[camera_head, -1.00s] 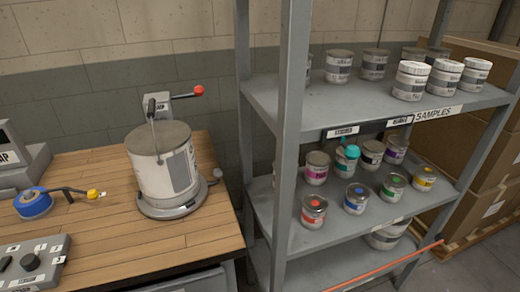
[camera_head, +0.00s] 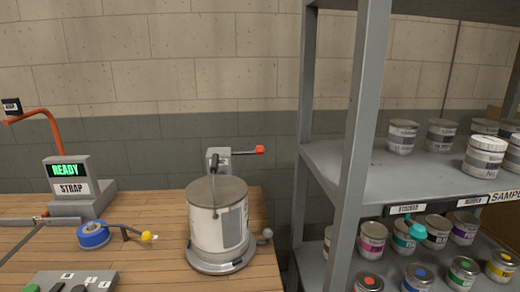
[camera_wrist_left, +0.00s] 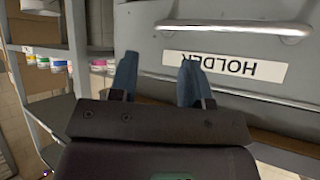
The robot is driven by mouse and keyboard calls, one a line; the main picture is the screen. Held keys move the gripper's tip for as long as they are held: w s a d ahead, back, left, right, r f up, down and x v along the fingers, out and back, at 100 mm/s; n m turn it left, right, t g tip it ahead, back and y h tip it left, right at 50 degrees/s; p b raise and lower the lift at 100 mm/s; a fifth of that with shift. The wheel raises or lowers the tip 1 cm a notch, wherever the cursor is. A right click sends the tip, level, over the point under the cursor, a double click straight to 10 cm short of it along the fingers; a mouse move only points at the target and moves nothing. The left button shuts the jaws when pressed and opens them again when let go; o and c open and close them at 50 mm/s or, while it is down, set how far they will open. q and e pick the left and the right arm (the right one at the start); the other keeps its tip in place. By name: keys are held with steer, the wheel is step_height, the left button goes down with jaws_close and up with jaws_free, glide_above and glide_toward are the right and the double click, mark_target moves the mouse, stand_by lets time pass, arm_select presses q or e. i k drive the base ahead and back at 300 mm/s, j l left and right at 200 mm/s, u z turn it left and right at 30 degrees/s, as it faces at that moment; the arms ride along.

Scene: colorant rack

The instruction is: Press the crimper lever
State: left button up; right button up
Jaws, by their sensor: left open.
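In the head view, a grey post (camera_head: 218,160) behind the paint can carries a lever with a red knob (camera_head: 259,149), pointing right. A blue round tool (camera_head: 93,235) with a dark arm and a yellow tip (camera_head: 146,235) lies on the bench to the left of the can. No label marks either one as the crimper. My left gripper (camera_wrist_left: 158,62) shows only in the left wrist view; its two blue fingers are apart, with nothing between them. They are in front of a grey drawer front (camera_wrist_left: 235,95) labelled HOLDER, upside down. My right gripper is not in view.
The large can (camera_head: 218,222) stands on a round base on the wooden bench (camera_head: 165,205). A grey unit (camera_head: 72,178) reads READY and STRAP, beside an orange arm (camera_head: 50,122). A metal shelf rack (camera_head: 360,110) with several small cans is on the right.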

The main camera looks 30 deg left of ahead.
mark_target(259, 151)
steer(key=k+j+z, duration=0.65)
steer(key=k+j, duration=0.05)
steer(key=j, duration=0.15)
